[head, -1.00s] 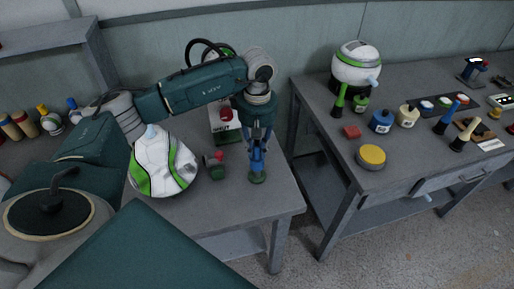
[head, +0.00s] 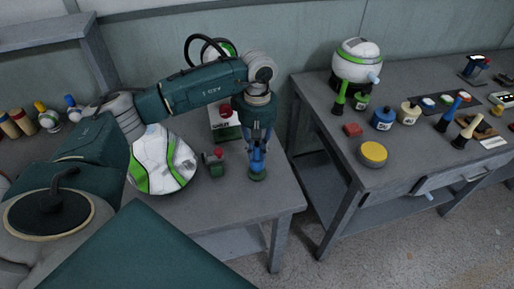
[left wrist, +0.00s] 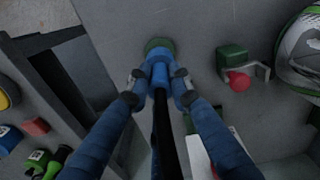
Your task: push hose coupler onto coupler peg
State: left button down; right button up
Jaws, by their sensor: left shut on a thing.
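The blue hose coupler (left wrist: 159,70) stands at the round green base of the coupler peg (left wrist: 159,44) in the left wrist view. My left gripper (left wrist: 159,77) is shut on the coupler, one finger on each side. A black hose (left wrist: 163,140) runs from the coupler toward the camera. In the head view my left gripper (head: 257,151) points down over the green peg base (head: 258,175) near the table's front right corner. The coupler hides the peg shaft, so I cannot tell how far it sits on. My right gripper is not in view.
A green block with a red knob (head: 214,162) stands left of the peg. A large white and green rounded shape (head: 163,160) is further left. A gap separates this table from the right one, which holds a yellow-topped disc (head: 373,154) and several bottles.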

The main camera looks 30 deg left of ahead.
pick_arm(q)
jog(key=shift+f+b, duration=0.95)
jog(key=shift+f, duration=0.3)
jog(key=c, duration=1.5)
grip_release()
jog(key=shift+r, duration=0.2)
notch_tip(320, 180, up, 12)
jog(key=shift+f, duration=0.15)
